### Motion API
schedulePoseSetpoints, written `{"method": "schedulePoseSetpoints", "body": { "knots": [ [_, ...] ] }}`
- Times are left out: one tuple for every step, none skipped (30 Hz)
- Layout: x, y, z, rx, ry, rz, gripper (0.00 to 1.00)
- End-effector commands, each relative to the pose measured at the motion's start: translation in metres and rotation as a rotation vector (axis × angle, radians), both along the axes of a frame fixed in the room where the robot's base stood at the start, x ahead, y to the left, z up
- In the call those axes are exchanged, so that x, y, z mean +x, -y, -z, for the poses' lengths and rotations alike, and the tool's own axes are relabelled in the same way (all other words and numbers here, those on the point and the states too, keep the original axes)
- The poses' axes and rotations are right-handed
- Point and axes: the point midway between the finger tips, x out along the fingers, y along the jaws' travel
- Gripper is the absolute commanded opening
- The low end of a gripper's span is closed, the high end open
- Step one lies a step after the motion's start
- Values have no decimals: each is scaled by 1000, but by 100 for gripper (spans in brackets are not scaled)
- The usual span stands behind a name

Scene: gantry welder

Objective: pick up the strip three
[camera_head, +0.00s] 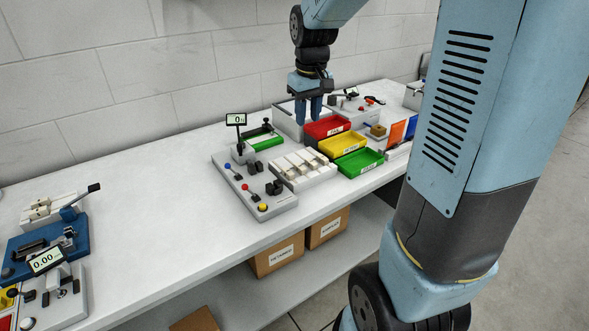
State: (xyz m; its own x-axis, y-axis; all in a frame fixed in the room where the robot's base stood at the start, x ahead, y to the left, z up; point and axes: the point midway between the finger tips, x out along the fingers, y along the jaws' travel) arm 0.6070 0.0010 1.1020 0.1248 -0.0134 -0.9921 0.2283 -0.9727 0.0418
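The label "strip three" cannot be read anywhere in view. A white rack (304,181) with several slots stands on the bench, and pale strip-like pieces appear to lie in it. Which piece is strip three, I cannot tell. My gripper (308,117) points down above the back of the bench, behind the rack and left of the red bin. Its two blue fingers are apart with a narrow gap, and nothing shows between them. It touches neither rack nor bins.
Red (327,128), yellow (341,145) and green (358,163) bins stand right of the rack. A grey lever panel (262,209) with a small display stands left of it. A blue fixture (40,245) sits far left. The bench between is clear. Cardboard boxes (277,256) are below.

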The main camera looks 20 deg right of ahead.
Motion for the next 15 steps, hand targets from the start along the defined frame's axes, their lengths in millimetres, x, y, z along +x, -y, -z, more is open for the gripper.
{"method": "schedulePoseSetpoints", "body": {
  "knots": [
    [13, 0, 12, 1, -25, -12, 34],
    [19, 1, 18, 1, -37, -20, 34],
    [27, 1, 26, 2, -53, -28, 34],
    [33, 1, 31, 2, -62, -34, 34],
    [38, 1, 36, 3, -71, -41, 34],
    [44, 1, 43, 4, -84, -49, 34],
    [48, 1, 48, 4, -91, -54, 34],
    [52, 1, 52, 5, -98, -58, 34],
    [56, 1, 57, 6, -106, -64, 34],
    [58, 1, 60, 7, -111, -67, 34],
    [60, 1, 63, 7, -115, -71, 34],
    [63, 1, 65, 8, -119, -74, 34],
    [64, 1, 68, 8, -122, -76, 34],
    [65, 1, 69, 8, -125, -78, 34],
    [66, 1, 72, 9, -127, -79, 34]
  ]
}}
